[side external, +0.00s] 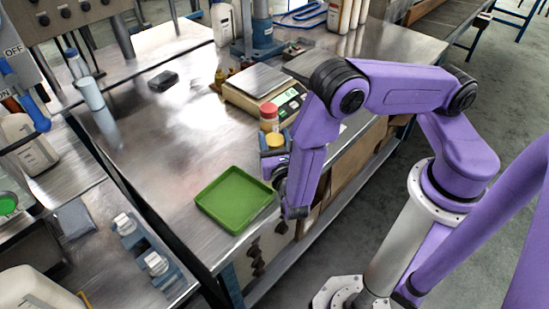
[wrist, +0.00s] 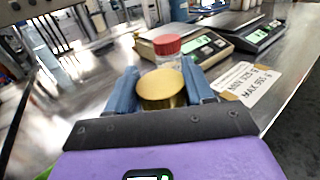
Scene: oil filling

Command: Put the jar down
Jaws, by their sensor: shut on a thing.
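My gripper (wrist: 162,78) has its two blue fingers shut on a jar with a gold lid (wrist: 163,92), one finger on each side. In the side view the gold lid (side external: 276,139) shows beside my gripper (side external: 275,152), near the front edge of the steel table. The jar's lower body is mostly hidden by the fingers and wrist, so I cannot tell whether its base touches the table. A clear jar with a red cap (side external: 269,112) stands just beyond it, and its red cap also shows in the wrist view (wrist: 166,45).
A green tray (side external: 205,208) lies on the table (side external: 190,150) left of my gripper. A scale (side external: 245,92) stands behind the red-capped jar, with a second scale (wrist: 250,28) farther right. A paper label (wrist: 248,85) lies to the right. The table's middle is largely clear.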

